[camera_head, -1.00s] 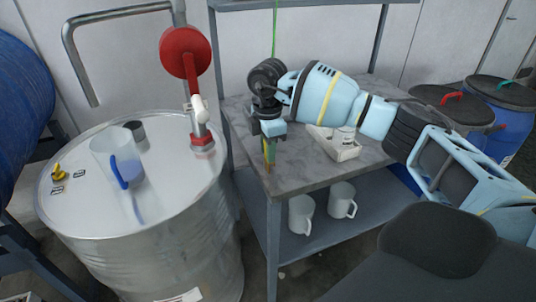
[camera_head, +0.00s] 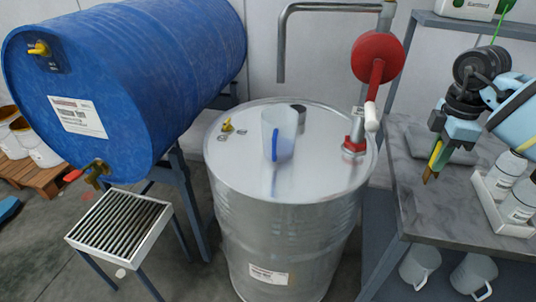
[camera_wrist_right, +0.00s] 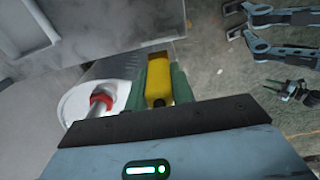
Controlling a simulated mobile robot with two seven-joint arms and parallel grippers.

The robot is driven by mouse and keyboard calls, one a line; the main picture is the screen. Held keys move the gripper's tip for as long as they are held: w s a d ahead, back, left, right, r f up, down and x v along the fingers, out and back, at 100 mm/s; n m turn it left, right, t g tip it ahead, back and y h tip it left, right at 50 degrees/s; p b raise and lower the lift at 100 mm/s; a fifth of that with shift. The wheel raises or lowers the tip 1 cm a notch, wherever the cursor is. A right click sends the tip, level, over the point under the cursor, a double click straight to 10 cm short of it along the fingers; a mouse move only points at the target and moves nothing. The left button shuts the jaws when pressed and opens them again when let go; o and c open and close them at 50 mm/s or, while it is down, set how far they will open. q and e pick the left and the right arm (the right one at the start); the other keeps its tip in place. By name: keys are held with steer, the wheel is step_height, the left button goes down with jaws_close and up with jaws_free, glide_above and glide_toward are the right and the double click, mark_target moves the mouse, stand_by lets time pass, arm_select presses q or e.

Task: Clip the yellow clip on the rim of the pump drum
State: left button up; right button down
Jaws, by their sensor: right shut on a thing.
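The pump drum (camera_head: 290,225) is a silver metal drum with a red hand pump (camera_head: 377,60) on the right of its lid. Its raised rim (camera_head: 262,201) runs around the lid. My right gripper (camera_head: 432,170) is over the left part of the grey table, right of the drum and apart from it. It is shut on the yellow clip, which shows between its green fingers in the right wrist view (camera_wrist_right: 158,78). In the head view the fingers hide part of the clip. My left gripper is not in view.
A translucent jug (camera_head: 279,134) with a blue handle and a small yellow fitting (camera_head: 228,125) are on the drum lid. A blue barrel (camera_head: 130,80) lies left, above a grated stand (camera_head: 118,229). White bottles (camera_head: 518,202) stand in a tray on the table (camera_head: 440,215).

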stand_by(0.6)
steer(key=s+a+f+m, duration=0.2)
steer(key=s+a+m, duration=0.4)
steer(key=s+m, duration=0.1)
steer(key=s+a+f+m, duration=0.3)
steer(key=s+a+m, duration=0.4)
steer(key=s+m, duration=0.1)
steer(key=shift+a+f, duration=0.25)
steer(key=shift+f, duration=0.05)
stand_by(0.8)
steer(key=shift+a, duration=0.1)
